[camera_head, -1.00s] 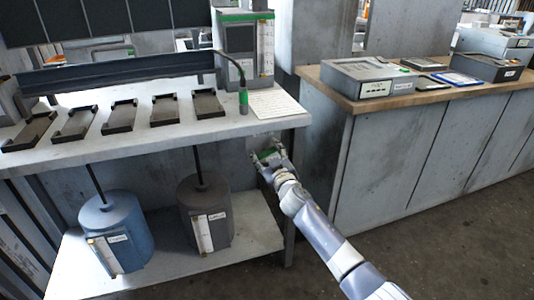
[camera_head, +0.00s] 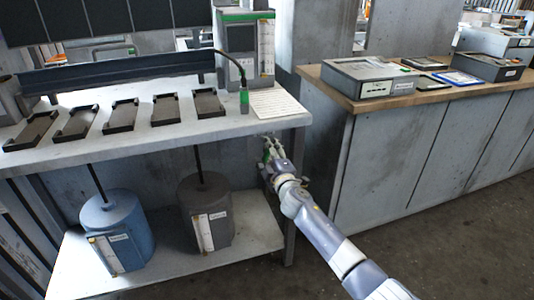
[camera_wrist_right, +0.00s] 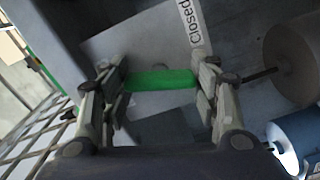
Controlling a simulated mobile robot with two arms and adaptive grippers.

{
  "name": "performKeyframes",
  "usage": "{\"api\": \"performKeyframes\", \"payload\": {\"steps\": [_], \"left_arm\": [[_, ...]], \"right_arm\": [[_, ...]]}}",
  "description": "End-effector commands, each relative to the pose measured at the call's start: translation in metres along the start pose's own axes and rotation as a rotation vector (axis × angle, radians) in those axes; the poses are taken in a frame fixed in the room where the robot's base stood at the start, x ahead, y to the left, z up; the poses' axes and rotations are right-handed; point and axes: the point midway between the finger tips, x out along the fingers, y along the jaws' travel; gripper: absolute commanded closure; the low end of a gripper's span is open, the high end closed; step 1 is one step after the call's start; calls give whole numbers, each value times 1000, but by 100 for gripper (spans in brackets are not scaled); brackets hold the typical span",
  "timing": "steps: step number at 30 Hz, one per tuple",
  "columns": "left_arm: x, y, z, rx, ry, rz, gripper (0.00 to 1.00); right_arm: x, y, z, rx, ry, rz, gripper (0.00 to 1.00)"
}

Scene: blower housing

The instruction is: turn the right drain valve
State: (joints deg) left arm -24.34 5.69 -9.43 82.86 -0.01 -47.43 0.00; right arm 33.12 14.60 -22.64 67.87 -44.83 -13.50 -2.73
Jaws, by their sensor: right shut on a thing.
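In the head view my right gripper (camera_head: 270,150) is at the right end of the bench, just below the bench top's edge. In the right wrist view my right gripper (camera_wrist_right: 163,85) has its two fingers on either end of a green valve handle (camera_wrist_right: 160,80) and is shut on it. The handle lies about level across that view. A pale plate with the word "Closed" (camera_wrist_right: 192,30) is behind it. My left gripper is not in view.
The bench top (camera_head: 60,152) holds several dark trays (camera_head: 165,107) and a green-topped device (camera_head: 247,50). A blue canister (camera_head: 115,230) and a dark grey canister (camera_head: 205,210) stand on the lower shelf. A wood-topped cabinet (camera_head: 420,92) is at the right.

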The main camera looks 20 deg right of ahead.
Motion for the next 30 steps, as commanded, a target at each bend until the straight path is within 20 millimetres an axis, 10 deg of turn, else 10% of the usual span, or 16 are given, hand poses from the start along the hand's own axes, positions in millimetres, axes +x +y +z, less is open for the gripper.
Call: {"api": "performKeyframes", "payload": {"steps": [26, 27, 30], "left_arm": [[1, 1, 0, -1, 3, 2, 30], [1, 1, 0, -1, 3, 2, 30], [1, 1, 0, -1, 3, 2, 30]], "right_arm": [[0, 0, 0, -158, 0, 0, 68], [0, 0, 0, -158, 0, 0, 40], [0, 0, 0, -157, 0, 0, 23]]}}
